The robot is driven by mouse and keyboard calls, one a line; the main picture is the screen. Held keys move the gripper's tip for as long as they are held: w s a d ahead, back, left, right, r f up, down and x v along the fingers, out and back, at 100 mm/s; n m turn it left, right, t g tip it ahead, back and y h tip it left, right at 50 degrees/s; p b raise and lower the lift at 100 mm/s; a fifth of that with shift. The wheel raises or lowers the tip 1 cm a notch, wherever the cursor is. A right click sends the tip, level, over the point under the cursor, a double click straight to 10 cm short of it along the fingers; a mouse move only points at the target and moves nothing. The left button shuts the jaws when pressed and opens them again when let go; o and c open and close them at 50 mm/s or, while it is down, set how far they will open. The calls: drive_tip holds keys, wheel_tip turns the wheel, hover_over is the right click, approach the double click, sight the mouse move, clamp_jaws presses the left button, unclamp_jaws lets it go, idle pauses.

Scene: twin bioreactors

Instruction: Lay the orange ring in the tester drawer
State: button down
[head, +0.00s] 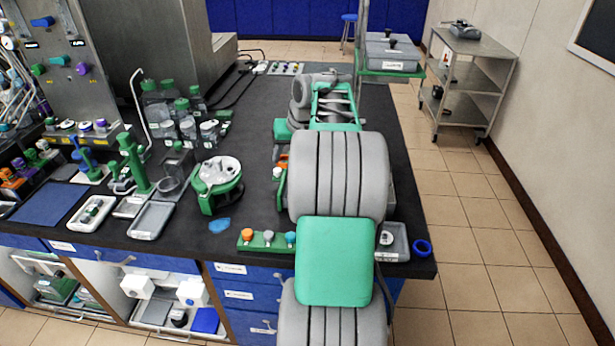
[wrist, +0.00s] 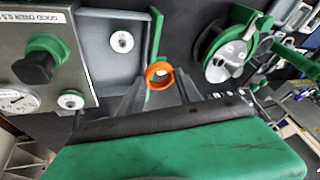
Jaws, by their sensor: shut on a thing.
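My gripper (wrist: 157,92) is shut on the orange ring (wrist: 150,70) in the wrist view. The ring is held between the fingertips, with its opening partly facing the camera. Beside it, to the left in the wrist view, is a grey shallow tray-like part (wrist: 103,68) with a round white fitting in it. It adjoins a grey panel with a gauge and looks like the tester drawer, but I cannot be sure. The ring appears apart from it. In the head view my arm hides the gripper and most of this area.
A green-framed round device (head: 217,183) stands left of my arm on the dark bench. A green strip with coloured knobs (head: 257,240) lies at the front edge. A blue ring (head: 422,248) is at the right corner. Bottles (head: 183,125) stand further back.

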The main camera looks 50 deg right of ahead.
drive_tip(key=d+f, duration=0.2)
drive_tip(key=d, duration=0.1)
drive_tip(key=w+d+f+p, duration=0.1)
drive_tip(key=d+f, duration=0.4)
drive_tip(key=d, duration=0.1)
drive_tip(key=shift+w+d+f+p, duration=0.2)
drive_tip(key=shift+d+f+p, duration=0.1)
drive_tip(key=shift+p, duration=0.1)
drive_tip(key=shift+d+f+p, duration=0.1)
drive_tip(key=shift+f+p, duration=0.3)
drive_tip(key=shift+f, duration=1.35)
drive_tip(key=shift+f, duration=0.1)
drive_tip(key=c, duration=1.1)
unclamp_jaws()
